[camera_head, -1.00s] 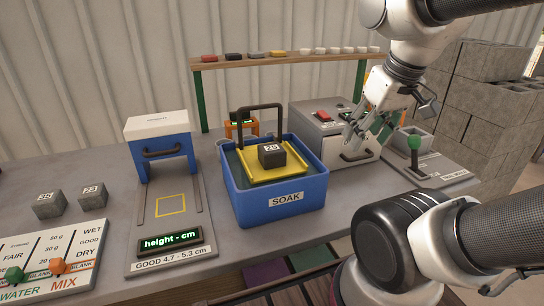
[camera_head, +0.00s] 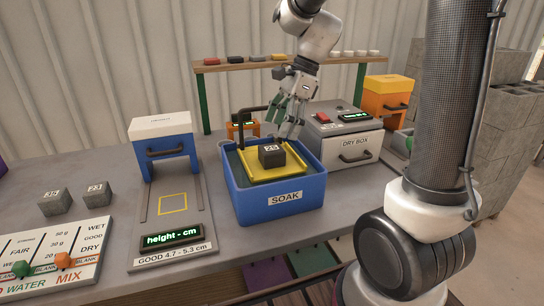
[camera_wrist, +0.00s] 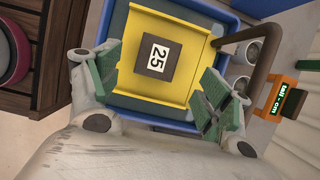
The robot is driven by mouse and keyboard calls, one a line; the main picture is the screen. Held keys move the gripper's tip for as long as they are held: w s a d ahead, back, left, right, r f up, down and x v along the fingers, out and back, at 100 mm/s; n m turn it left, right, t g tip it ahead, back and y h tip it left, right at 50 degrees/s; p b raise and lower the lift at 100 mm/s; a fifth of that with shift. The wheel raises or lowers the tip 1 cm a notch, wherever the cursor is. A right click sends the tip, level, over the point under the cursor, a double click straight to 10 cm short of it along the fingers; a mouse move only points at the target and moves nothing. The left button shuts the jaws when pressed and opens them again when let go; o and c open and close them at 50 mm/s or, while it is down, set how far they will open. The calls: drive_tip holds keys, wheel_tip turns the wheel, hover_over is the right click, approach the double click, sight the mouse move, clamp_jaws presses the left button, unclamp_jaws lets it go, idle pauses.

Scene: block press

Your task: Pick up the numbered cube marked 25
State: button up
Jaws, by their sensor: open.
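The dark cube marked 25 (camera_head: 271,155) sits on a yellow tray (camera_head: 292,168) inside the blue tub labelled SOAK (camera_head: 286,208). In the wrist view the cube (camera_wrist: 156,56) shows its label on top, with yellow tray bare around it. My gripper (camera_head: 290,132) is above the back part of the tub, over and slightly behind the cube, and apart from it. In the wrist view its green-padded fingers (camera_wrist: 163,90) are spread wide with nothing between them.
The tray's dark handle (camera_head: 242,122) arches up beside my gripper. The dry box (camera_head: 345,150) stands right of the tub, and the height gauge (camera_head: 160,135) stands left. Two grey cubes (camera_head: 55,202) lie farther left. A shelf (camera_head: 240,64) with small blocks runs behind.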

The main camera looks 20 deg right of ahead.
sight(272, 148)
drive_tip(key=x, duration=0.7)
drive_tip(key=shift+s+f, duration=0.15)
drive_tip(key=shift+f, duration=0.2)
drive_tip(key=shift+c, duration=0.2)
drive_tip(key=shift+r, duration=0.15)
drive_tip(key=c, duration=1.5)
